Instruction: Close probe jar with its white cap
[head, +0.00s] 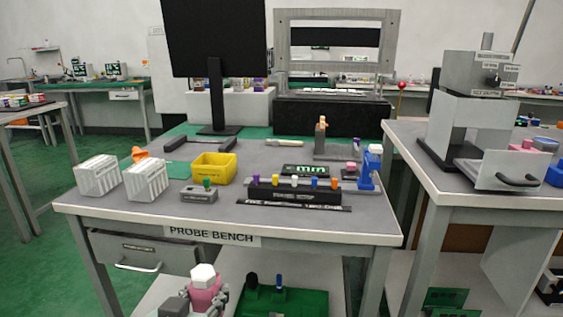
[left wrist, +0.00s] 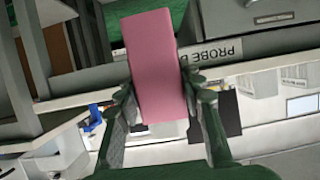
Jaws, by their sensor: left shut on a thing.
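A pink jar (head: 206,291) shows at the bottom of the head view, in front of the probe bench and below its top. A white faceted cap (head: 203,274) shows at its upper end; I cannot tell whether it is seated tightly. My left gripper (head: 205,297) is shut on the pink jar. In the left wrist view the jar (left wrist: 156,55) is a long pink block between the two fingers of the gripper (left wrist: 160,88), and the white cap cannot be made out there. My right gripper is not in view.
The probe bench (head: 330,228) holds white ribbed boxes (head: 97,178), a yellow bin (head: 213,167), a small grey fixture (head: 199,194) and a black rack (head: 293,192) with coloured knobs. A monitor (head: 213,40) stands behind. The bench's front edge and drawer (head: 140,250) are near the jar.

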